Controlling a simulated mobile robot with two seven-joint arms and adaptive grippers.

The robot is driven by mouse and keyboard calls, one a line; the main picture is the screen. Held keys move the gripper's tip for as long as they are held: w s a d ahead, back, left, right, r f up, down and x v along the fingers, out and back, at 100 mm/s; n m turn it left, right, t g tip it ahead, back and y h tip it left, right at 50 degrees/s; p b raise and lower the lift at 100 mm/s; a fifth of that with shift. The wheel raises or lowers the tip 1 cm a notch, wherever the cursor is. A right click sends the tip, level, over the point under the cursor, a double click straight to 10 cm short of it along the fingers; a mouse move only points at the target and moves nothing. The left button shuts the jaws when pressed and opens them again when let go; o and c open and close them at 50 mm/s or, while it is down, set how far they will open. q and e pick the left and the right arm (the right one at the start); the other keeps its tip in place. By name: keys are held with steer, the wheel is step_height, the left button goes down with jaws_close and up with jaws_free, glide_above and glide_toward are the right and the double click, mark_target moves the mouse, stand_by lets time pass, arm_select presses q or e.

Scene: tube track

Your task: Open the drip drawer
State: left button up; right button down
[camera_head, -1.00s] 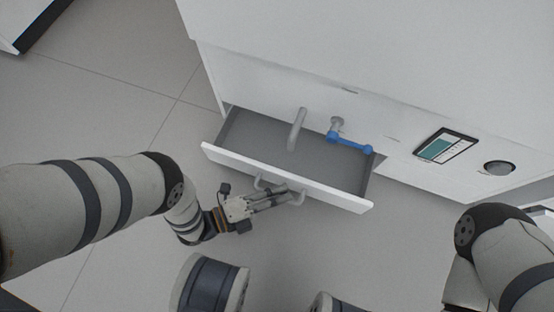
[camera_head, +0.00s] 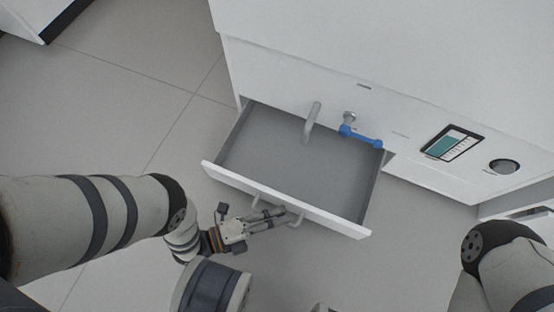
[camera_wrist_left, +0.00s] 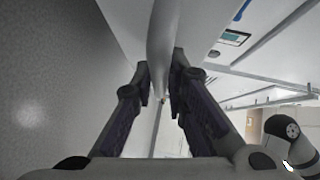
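The drip drawer (camera_head: 290,201) is pulled well out of the white cabinet, with its grey inside showing. Its bar handle (camera_head: 298,218) is on the white front panel. My left gripper (camera_head: 276,218) is at the handle, with its fingers around the bar. In the left wrist view the handle (camera_wrist_left: 163,45) runs between the two fingertips (camera_wrist_left: 160,88), which are close against it on both sides. My right arm shows at the lower right of the head view, but its gripper is out of view.
A grey spout (camera_head: 312,122) and a blue-handled valve (camera_head: 362,137) are over the drawer. A screen (camera_head: 453,143) and a round dark knob (camera_head: 503,166) are on the cabinet front. Open floor (camera_head: 120,110) lies to the left.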

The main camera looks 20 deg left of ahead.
arm_select(q)
steer(key=v, duration=1.2)
